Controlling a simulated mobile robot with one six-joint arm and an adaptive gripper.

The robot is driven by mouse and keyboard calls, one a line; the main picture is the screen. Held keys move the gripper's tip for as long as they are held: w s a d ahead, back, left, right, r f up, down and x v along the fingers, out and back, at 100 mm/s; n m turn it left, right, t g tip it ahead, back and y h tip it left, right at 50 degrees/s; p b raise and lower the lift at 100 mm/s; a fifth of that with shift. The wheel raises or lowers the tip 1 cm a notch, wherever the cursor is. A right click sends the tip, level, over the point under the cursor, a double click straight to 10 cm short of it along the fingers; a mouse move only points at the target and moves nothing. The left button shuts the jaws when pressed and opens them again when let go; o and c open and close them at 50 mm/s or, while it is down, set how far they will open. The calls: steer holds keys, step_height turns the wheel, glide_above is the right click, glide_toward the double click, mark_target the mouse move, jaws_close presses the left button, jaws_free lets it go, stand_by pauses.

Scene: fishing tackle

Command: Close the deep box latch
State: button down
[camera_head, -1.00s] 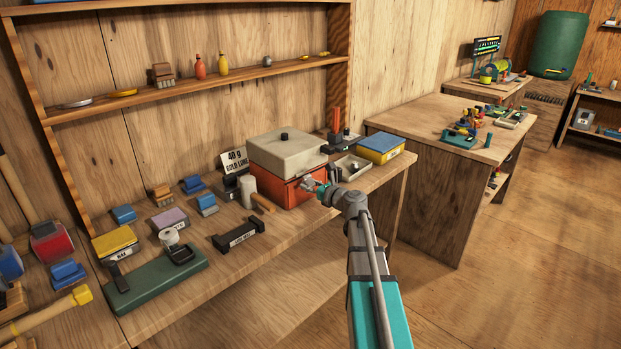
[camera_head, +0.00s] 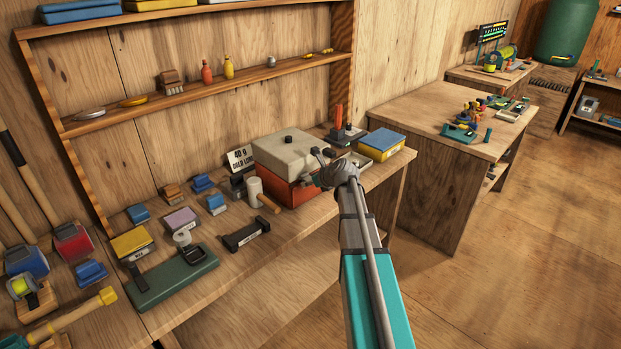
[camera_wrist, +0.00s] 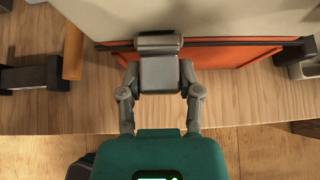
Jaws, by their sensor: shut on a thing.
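The deep box has an orange body (camera_head: 283,190) and a thick cream lid (camera_head: 287,152) with a dark knob on top. It stands near the front edge of the workbench, with the lid down on the body. My gripper (camera_wrist: 160,80) is at the box's front side, up at the lid's edge. Its two fingers are on either side of a grey latch plate (camera_wrist: 160,72) and shut on it. A grey bar tops the plate at the seam between lid and body. In the head view my gripper (camera_head: 321,166) partly hides the latch, so its engagement cannot be told.
A mallet (camera_head: 257,192) stands just left of the box. A black holder (camera_head: 246,235) lies further left. A grey tray (camera_head: 362,160) and a blue-and-yellow box (camera_head: 381,142) are to the right. Open floor lies in front of the workbench.

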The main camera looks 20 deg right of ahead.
steer(key=shift+c, duration=1.4)
jaws_free()
steer(key=shift+s+f+b, duration=0.1)
steer(key=shift+f+b, duration=0.2)
steer(key=shift+b, duration=0.45)
steer(key=shift+s+f+t+b, duration=0.1)
steer(key=shift+f+t+b, duration=0.05)
steer(key=shift+t+b, duration=0.5)
steer(key=t+b, duration=0.2)
steer(key=b, duration=0.2)
steer(key=s+f+t+y+b, duration=0.1)
steer(key=t+b, duration=0.1)
steer(key=b, duration=0.3)
steer(key=f+t+y+b, duration=0.1)
steer(key=t+b, duration=0.1)
steer(key=b, duration=0.2)
steer(key=shift+s+d+t, duration=0.15)
steer(key=shift+d+t, duration=0.1)
steer(key=shift+d, duration=0.05)
steer(key=t+b, duration=0.1)
steer(key=b, duration=0.2)
steer(key=f+t+y+b, duration=0.1)
steer(key=t+b, duration=0.1)
steer(key=b, duration=0.1)
steer(key=shift+f, duration=0.1)
